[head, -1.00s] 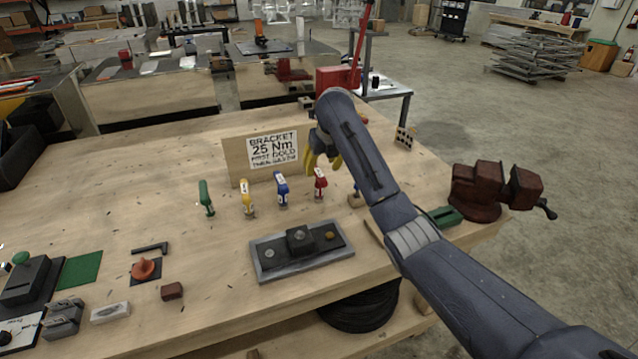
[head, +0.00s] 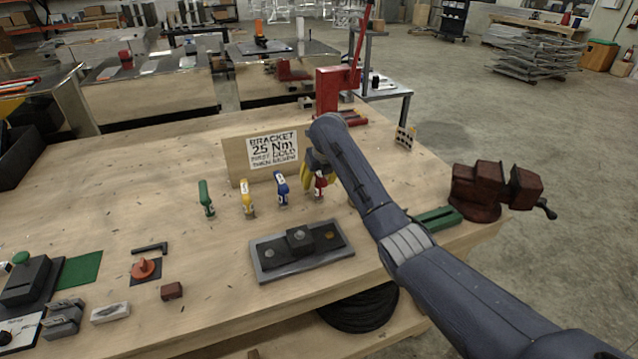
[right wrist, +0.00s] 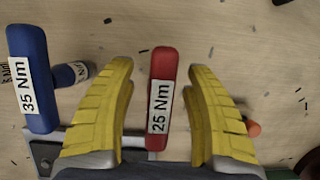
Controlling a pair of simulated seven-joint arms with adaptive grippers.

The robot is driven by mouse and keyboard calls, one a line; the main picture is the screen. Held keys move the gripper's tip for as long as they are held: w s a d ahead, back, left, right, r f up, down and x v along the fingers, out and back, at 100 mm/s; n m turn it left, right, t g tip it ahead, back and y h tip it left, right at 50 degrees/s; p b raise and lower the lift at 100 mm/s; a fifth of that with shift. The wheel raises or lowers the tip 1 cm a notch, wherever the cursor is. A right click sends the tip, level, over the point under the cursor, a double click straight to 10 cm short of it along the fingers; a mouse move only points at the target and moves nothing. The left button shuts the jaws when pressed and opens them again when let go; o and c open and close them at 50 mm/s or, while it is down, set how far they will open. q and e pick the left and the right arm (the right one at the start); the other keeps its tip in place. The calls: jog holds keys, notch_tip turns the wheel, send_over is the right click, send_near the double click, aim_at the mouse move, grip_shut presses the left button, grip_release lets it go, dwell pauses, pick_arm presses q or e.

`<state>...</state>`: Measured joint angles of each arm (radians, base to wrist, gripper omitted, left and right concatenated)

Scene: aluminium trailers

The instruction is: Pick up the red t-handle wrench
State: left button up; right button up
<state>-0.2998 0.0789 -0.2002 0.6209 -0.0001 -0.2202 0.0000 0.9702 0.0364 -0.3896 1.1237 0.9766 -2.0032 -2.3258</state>
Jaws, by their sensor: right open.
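The red t-handle wrench (head: 319,186) stands upright on the wooden bench at the right end of a row of handles. In the right wrist view the red handle (right wrist: 160,100), labelled 25 Nm, lies between the two yellow fingers of my right gripper (right wrist: 163,95). The gripper is open, with a gap to the handle on both sides. In the head view my right gripper (head: 319,172) is at the red wrench and partly covers it. My left gripper is not in view.
The blue wrench (head: 282,188), labelled 35 Nm, is close to the left of the red one. Yellow (head: 247,198) and green (head: 205,198) wrenches stand further left. A sign board (head: 236,160) stands behind. A grey fixture plate (head: 265,272) lies in front. A red vise (head: 480,195) is at right.

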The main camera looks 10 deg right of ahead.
jog(key=shift+c, duration=0.5)
grip_shut()
notch_tip(320, 180, up, 20)
dwell(0.9)
